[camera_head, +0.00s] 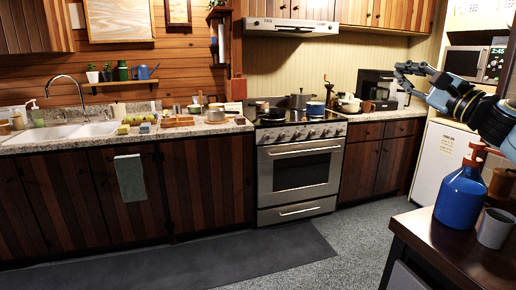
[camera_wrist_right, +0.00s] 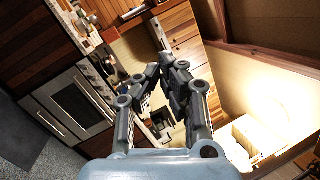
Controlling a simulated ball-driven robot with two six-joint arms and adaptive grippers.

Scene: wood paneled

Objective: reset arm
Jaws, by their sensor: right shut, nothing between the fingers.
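My right arm comes in from the right edge in the head view, raised above the dark table. Its gripper (camera_head: 409,80) points left in the air in front of the coffee maker and microwave, apart from both. The right wrist view shows the same gripper (camera_wrist_right: 170,68) with its fingers drawn together at the tips and nothing between them. My left gripper does not show in either view.
A blue pump bottle (camera_head: 461,200) and a grey cup (camera_head: 495,228) stand on the dark table (camera_head: 450,250) below my right arm. A stove (camera_head: 298,170), sink (camera_head: 85,131) and cluttered counter line the back wall. The floor (camera_head: 350,235) between is clear.

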